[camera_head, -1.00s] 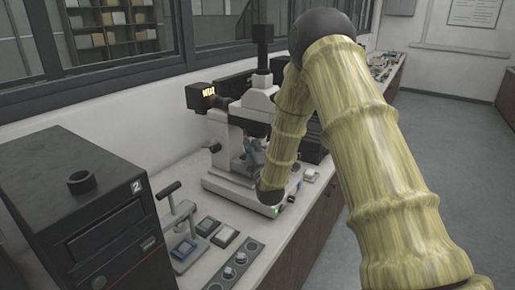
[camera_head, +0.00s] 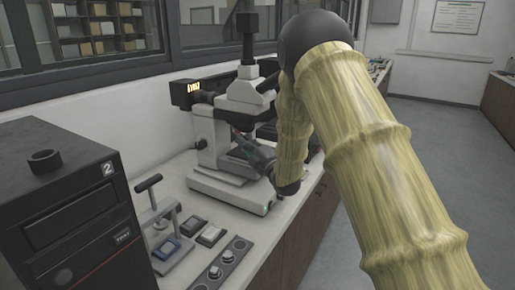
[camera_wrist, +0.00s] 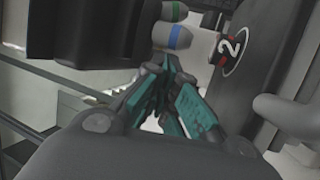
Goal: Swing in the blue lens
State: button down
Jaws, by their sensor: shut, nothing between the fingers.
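In the wrist view the blue lens (camera_wrist: 172,38) is a pale barrel with a blue band, just beyond my fingertips. A green-banded lens (camera_wrist: 168,10) sits beside it, higher in the picture. My gripper (camera_wrist: 162,68) is shut and empty, its teal-padded fingers just below the blue lens; I cannot tell if they touch it. In the head view the white microscope (camera_head: 206,132) stands on the bench. The lenses cannot be made out in the head view.
A black machine marked 2 (camera_head: 60,190) stands at the near left. A small lever press (camera_head: 150,215), flat pads (camera_head: 193,225) and a knob panel (camera_head: 222,262) lie on the white bench (camera_head: 178,180).

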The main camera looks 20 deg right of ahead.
jog(key=shift+d+b, duration=0.3)
jog(key=shift+b, duration=0.1)
dwell(0.4)
